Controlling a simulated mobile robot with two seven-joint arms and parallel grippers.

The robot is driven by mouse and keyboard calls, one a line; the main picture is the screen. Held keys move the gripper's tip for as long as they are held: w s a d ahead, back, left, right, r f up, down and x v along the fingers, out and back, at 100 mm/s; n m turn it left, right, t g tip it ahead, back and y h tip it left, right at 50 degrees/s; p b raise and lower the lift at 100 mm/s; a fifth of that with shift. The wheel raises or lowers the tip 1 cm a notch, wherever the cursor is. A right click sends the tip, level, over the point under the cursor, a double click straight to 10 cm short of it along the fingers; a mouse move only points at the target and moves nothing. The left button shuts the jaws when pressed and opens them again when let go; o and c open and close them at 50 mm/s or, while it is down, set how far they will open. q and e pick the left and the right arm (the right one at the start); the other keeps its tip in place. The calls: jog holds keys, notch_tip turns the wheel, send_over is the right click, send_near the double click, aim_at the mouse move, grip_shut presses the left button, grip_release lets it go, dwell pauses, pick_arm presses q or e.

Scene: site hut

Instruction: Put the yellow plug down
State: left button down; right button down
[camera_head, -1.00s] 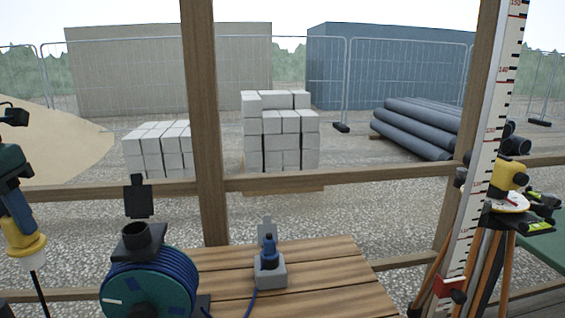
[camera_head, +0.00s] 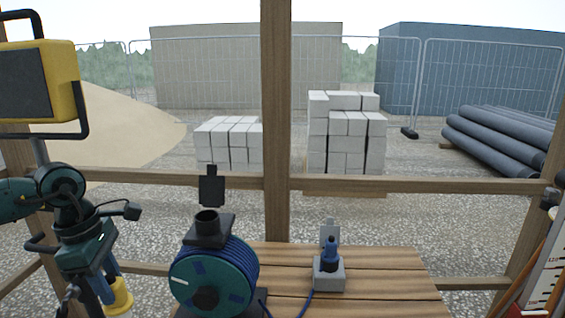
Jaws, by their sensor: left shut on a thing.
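The yellow plug (camera_head: 119,300) is at the lower left of the head view, left of the cable reel. My left gripper (camera_head: 108,284) is shut on it from above, with its blue fingers around the plug's upper part. The plug hangs upright, apart from the reel, over the area left of the wooden table (camera_head: 395,290). What lies directly below it is out of frame. My right gripper is not in view.
The reel (camera_head: 212,283) has blue cable and a black socket (camera_head: 207,222) with a raised lid. A grey socket box (camera_head: 329,274) holds a blue plug (camera_head: 330,249). A yellow floodlight (camera_head: 62,82) stands at the left. Bare tabletop lies right of the box.

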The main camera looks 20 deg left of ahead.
pick_arm(q)
jog(key=w+d+f+m+g, duration=0.1)
jog(key=d+f+m, duration=0.2)
jog(key=d+m, duration=0.8)
jog(key=w+d+f+m+g+y, duration=0.1)
jog(key=d+f+m, duration=0.3)
jog(key=d+m, duration=0.8)
jog(key=shift+w+f+m+g+y, duration=0.3)
jog(key=shift+w, duration=0.5)
